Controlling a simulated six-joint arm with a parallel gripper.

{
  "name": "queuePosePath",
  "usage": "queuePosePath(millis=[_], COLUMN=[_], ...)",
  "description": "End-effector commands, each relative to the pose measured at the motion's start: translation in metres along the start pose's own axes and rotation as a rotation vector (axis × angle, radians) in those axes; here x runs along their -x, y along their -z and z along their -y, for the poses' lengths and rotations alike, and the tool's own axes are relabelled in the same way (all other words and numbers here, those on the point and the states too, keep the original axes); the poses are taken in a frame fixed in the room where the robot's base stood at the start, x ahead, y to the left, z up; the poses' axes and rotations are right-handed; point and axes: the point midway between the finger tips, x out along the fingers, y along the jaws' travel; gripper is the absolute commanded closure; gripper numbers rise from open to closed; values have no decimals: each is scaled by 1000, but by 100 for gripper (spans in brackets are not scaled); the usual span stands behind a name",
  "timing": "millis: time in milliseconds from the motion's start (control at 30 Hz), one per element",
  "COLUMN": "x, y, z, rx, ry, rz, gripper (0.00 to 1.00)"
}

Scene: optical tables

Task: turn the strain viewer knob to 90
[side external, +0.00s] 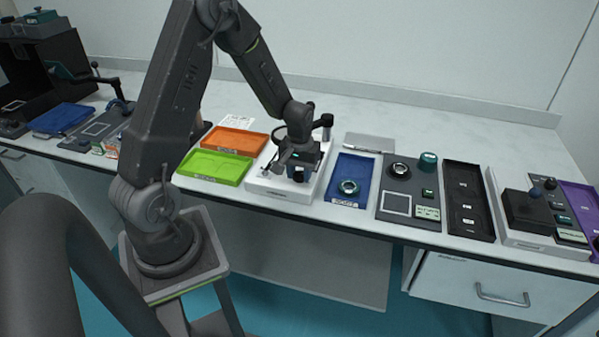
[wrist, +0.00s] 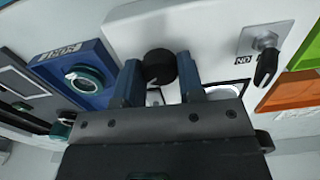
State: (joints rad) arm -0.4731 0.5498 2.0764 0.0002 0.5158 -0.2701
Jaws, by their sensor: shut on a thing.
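A white device (side external: 262,185) stands on the bench, and my gripper (side external: 298,172) is down over it. In the wrist view a round black knob (wrist: 158,66) on the white device sits between the two blue fingers of my gripper (wrist: 159,76), which is shut on it. The knob's scale or pointer cannot be read, so its angle cannot be told. In the side view my gripper hides the held knob.
A green tray (side external: 215,167) and an orange tray (side external: 234,141) lie left of the device. A blue tray (side external: 348,166) with a ringed round part (side external: 348,188) lies close to its right. Beyond are a grey panel (side external: 408,177) and a black tray (side external: 467,172).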

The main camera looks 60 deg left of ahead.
Motion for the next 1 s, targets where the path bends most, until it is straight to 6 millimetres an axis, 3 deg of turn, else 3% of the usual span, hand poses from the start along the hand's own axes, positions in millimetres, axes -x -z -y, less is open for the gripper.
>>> queuePosePath(millis=[500,1000], x=[0,0], y=[0,0], z=[0,0], rx=[-420,-563], ry=[0,0], rz=[-2,-2], gripper=[88,88])
